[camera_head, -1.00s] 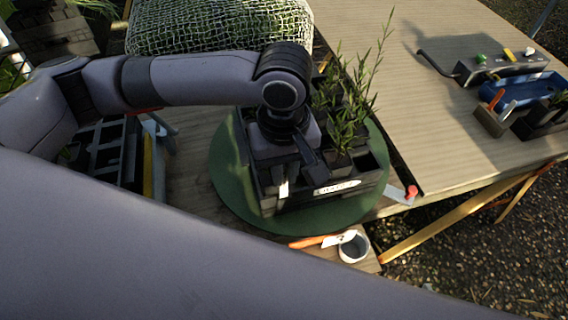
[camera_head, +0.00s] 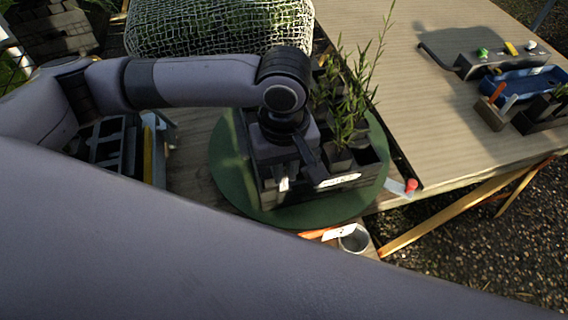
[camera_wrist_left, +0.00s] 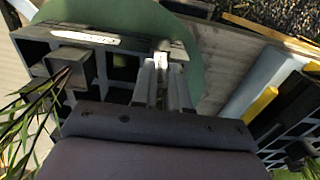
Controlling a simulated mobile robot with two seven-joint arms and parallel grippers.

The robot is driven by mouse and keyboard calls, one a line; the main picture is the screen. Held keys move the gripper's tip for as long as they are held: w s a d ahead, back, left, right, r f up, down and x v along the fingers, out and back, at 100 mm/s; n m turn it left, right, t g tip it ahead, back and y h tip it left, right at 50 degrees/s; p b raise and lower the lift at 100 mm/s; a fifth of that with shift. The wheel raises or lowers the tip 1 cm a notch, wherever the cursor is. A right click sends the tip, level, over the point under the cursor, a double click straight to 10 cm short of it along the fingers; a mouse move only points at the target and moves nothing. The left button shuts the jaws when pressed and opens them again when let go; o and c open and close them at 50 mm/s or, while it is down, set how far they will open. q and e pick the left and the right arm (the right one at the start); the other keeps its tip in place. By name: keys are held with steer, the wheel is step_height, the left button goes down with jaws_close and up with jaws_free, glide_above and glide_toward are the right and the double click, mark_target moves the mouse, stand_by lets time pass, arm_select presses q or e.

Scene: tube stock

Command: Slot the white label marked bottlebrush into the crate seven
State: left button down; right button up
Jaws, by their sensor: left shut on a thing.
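A dark crate (camera_head: 330,186) stands on a round green turntable (camera_head: 228,180), with potted seedlings in some of its cells and a white name plate on its near side; its writing is too small to read. My left gripper (camera_head: 283,178) points down over the crate's near left corner, shut on a slim white label (camera_head: 284,184). In the left wrist view the fingers (camera_wrist_left: 165,92) hold the pale label (camera_wrist_left: 160,64) at the crate's edge, beside empty cells (camera_wrist_left: 122,68). The label's marking cannot be read, and I cannot tell how deep it sits. My right gripper is not in view.
A grey cup (camera_head: 354,239) and an orange-handled tool (camera_head: 338,232) lie near the front edge. A red-tipped white marker (camera_head: 410,186) lies right of the turntable. A blue tray (camera_head: 522,84) stands far right. The table's middle right is clear. Netted plants (camera_head: 220,25) stand behind.

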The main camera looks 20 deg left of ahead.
arm_select(q)
steer(key=shift+f, duration=0.15)
steer(key=c, duration=1.1)
jaws_free()
steer(key=shift+o, duration=0.2)
step_height(320, 180, up, 7)
steer(key=shift+r+p, duration=0.1)
steer(key=shift+p, duration=0.2)
